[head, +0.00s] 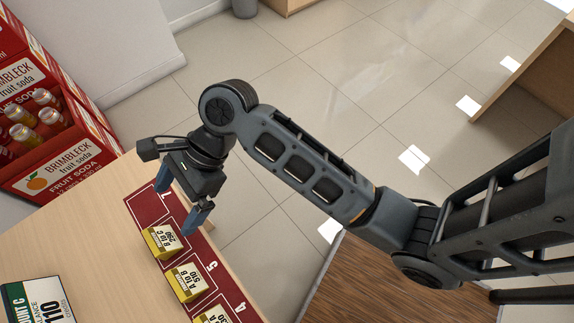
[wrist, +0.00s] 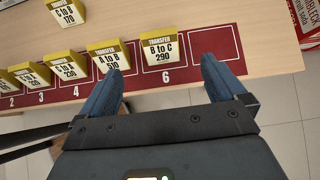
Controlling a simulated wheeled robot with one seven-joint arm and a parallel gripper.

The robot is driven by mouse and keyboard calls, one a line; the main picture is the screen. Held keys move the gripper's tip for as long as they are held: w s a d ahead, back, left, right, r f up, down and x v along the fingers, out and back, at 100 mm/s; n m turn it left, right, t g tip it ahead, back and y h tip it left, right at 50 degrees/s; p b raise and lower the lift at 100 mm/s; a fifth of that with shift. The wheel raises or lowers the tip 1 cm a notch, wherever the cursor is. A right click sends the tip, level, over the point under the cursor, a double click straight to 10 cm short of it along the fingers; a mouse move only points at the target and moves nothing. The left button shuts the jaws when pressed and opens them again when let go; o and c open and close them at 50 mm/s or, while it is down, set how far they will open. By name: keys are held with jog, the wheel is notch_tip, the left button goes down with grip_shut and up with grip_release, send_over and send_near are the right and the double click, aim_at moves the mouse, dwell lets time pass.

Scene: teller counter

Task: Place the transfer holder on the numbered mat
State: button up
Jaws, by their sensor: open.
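The numbered mat (head: 141,203) is a dark red strip along the counter edge; its end cell (wrist: 215,42) is empty in the wrist view. The yellow and white B to C 290 transfer holder (head: 161,241) stands on the mat by number 6, also in the wrist view (wrist: 163,53). The A to B 510 holder (head: 188,282) stands beside it, with more holders along the row (wrist: 67,69). A holder marked 170 (wrist: 68,14) stands off the mat. My gripper (head: 178,207) is open and empty at the B to C holder; its fingers (wrist: 161,67) flank that holder's near side, apart from it.
An account C balance sign (head: 38,301) stands on the wooden counter (head: 100,250). Red fruit soda crates (head: 62,150) stand at the counter's far end. Tiled floor lies beyond the mat-side edge.

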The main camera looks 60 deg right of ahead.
jog(key=s+d+f+n+t+h, duration=0.2)
jog(key=s+d+n+t+h, duration=0.15)
jog(key=s, duration=0.35)
jog(key=s+d+f+n+t+h, duration=0.25)
jog(key=s+d+n, duration=0.25)
jog(key=s, duration=0.3)
jog(key=s+d+r+n+t+h, duration=0.1)
jog(key=s+d+r+n+t, duration=0.1)
jog(key=s+r+n, duration=0.4)
jog(key=s+d+r+n+t+h, duration=0.1)
jog(key=s+r+n+t, duration=0.3)
jog(key=r, duration=0.5)
jog(key=s+d+n, duration=0.1)
jog(key=s+n, duration=0.1)
jog(key=n, duration=0.1)
jog(key=shift+s+d+r, duration=0.2)
jog(key=shift+s+r, duration=0.1)
jog(key=shift+r, duration=0.1)
jog(key=shift+a+n, duration=0.1)
jog(key=shift+n, duration=0.15)
